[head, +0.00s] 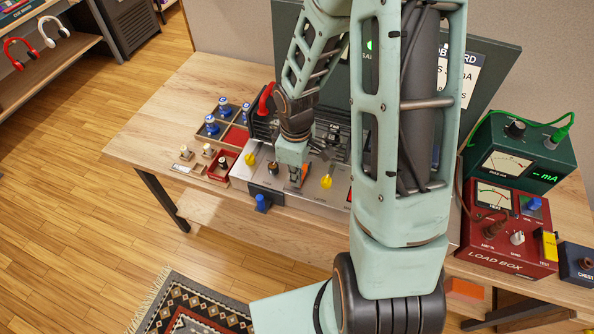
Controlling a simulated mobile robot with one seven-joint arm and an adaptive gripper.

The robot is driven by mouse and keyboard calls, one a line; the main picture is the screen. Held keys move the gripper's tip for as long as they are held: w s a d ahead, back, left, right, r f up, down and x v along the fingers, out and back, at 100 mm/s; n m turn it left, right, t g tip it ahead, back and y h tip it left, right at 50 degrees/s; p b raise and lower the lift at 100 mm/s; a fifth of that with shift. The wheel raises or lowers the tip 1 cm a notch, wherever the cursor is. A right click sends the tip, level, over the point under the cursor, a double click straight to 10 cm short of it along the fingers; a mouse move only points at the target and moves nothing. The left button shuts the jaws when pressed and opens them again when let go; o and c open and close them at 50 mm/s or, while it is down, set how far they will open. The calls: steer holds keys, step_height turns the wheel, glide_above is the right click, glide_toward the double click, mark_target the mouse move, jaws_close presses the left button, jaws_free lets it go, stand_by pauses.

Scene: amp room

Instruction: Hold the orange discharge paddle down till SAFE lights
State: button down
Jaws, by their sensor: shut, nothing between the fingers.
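The orange discharge paddle (304,174) shows as a small orange patch on the silver front panel of the amp chassis (270,177). My gripper (296,183) is shut and empty, pointing down at the paddle. Its fingers overlap the paddle in this view, so I cannot tell whether they touch it or how far it is pressed. A green spot (369,46) shows on the dark upright board behind my arm. The lettering below it is partly hidden, so I cannot tell whether it is the SAFE lamp.
Yellow knobs (326,182) flank the paddle, and a blue knob (262,202) sits at the front edge. A red handle (266,99) stands behind. A parts tray (203,136) lies left. A red load box (509,232) and green meter (520,153) stand right. My arm hides the middle.

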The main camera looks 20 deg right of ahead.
steer(key=shift+r, duration=0.1)
steer(key=shift+r+p, duration=0.7)
steer(key=shift+p, duration=0.05)
steer(key=shift+a+r+p, duration=0.1)
steer(key=shift+r+p, duration=0.35)
steer(key=shift+r, duration=0.1)
step_height(320, 180, up, 13)
steer(key=p, duration=0.2)
steer(key=shift+w, duration=0.1)
